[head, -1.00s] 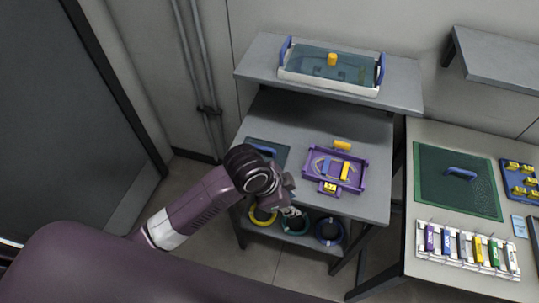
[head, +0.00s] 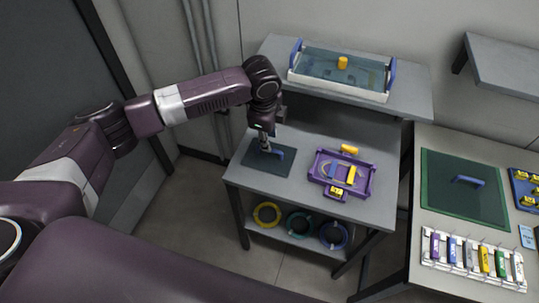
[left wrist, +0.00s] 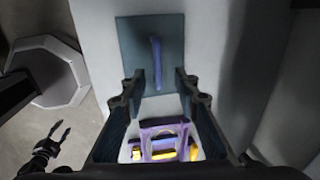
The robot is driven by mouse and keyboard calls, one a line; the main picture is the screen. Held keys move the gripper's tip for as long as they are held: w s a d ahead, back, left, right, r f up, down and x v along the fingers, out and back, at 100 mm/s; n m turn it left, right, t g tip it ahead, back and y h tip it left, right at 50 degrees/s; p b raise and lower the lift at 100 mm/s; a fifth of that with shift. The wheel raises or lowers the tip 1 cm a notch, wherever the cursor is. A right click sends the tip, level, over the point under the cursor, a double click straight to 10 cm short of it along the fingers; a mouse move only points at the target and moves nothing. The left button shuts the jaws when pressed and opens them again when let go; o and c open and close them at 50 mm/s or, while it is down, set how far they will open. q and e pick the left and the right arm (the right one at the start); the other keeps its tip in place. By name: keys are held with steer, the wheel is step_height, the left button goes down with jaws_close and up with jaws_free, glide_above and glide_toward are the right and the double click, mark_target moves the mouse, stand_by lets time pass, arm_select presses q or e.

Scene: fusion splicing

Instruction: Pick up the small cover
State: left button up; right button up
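The small cover (head: 256,172) is a dark teal square plate with a blue bar handle (head: 275,151). It lies flat on the left part of the grey table. My left gripper (head: 265,148) is above it, pointing down close to the handle.
A purple tray (head: 371,184) with yellow and blue parts stands right of the cover. A white bin (head: 335,87) with a clear lid is on the back shelf. Coloured rings (head: 267,214) sit below. A larger green cover (head: 460,200) is on the right table.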

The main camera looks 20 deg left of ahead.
arm_select(q)
steer(key=f, duration=0.2)
steer(key=f+p, duration=0.1)
steer(key=f, duration=0.1)
steer(key=w+f+p, duration=0.1)
steer(key=f, duration=0.1)
steer(key=shift+a+f, duration=0.1)
steer(key=shift+f, duration=0.45)
steer(key=shift+c, duration=0.4)
jaws_close()
